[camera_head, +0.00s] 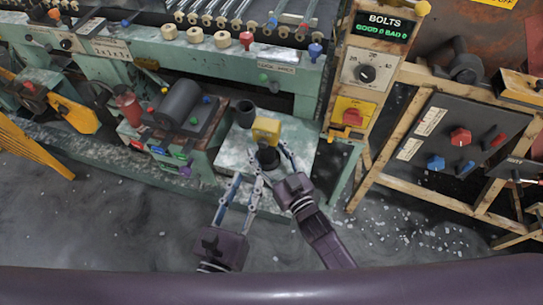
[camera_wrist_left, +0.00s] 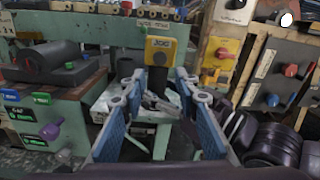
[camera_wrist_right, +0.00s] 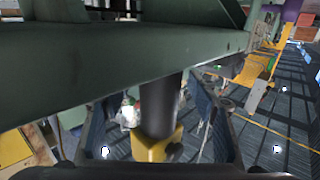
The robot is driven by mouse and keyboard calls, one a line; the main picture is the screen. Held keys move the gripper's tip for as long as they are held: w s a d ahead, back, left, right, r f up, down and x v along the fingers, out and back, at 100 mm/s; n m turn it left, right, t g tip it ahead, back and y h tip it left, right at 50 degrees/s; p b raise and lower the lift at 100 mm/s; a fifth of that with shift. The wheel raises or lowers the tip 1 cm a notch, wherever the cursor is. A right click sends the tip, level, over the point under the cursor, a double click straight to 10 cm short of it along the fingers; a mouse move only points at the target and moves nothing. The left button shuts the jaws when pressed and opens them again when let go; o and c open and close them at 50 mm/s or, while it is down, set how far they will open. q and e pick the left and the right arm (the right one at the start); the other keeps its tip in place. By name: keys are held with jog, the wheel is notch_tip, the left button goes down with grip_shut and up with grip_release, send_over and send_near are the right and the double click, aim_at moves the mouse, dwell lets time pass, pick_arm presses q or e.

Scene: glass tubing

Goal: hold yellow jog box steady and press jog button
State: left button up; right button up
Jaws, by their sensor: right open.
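The yellow jog box (camera_head: 266,130) stands on a dark post (camera_head: 268,158) on a pale green ledge (camera_head: 231,156). My left gripper (camera_head: 247,181) is open and empty, in front of and below the box.
A dark cup (camera_head: 245,113) stands left of the box. A machine block with a dark cylinder (camera_head: 180,102) is further left. A panel post with a red knob (camera_head: 352,117) rises to the right.

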grip_shut()
pick_arm(q)
grip_shut()
dwell(0.4)
dwell(1.1)
